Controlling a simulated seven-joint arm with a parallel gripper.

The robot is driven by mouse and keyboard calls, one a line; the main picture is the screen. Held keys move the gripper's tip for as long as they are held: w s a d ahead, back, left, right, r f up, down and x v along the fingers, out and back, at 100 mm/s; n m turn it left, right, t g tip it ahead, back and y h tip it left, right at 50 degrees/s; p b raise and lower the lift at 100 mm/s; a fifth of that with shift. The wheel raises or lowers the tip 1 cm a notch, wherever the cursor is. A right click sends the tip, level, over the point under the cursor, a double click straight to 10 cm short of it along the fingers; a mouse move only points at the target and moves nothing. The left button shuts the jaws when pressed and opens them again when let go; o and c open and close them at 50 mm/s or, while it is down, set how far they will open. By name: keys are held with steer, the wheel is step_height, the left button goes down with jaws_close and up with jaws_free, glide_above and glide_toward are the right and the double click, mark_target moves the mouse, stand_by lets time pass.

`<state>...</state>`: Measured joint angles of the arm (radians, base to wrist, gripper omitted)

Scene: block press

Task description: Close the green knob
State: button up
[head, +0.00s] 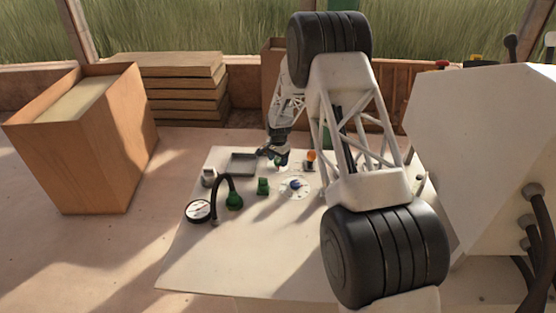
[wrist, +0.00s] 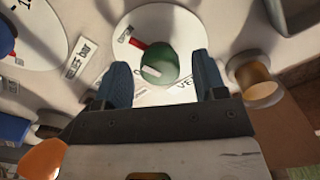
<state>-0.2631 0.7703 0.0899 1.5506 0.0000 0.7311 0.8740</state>
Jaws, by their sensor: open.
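The green knob (wrist: 159,66) shows in the wrist view as a round knob with a pale mark on top. It sits on a white round dial plate (wrist: 178,22) with a red mark beside the knob. My gripper (wrist: 161,72) is open, with one blue finger on each side of the knob. I cannot tell whether either finger touches it. In the head view my gripper (head: 270,152) is low over the far part of the white panel, and the knob there is mostly hidden by it.
The white panel (head: 200,262) also bears a blue knob (head: 296,184), a green fitting (head: 263,187), a gauge (head: 198,211), a black hose (head: 217,187) and a grey tray (head: 242,163). An orange-topped part (head: 310,157) and, in the wrist view, a brass-coloured cylinder (wrist: 260,88) stand close to my gripper.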

steer(key=c, duration=0.9)
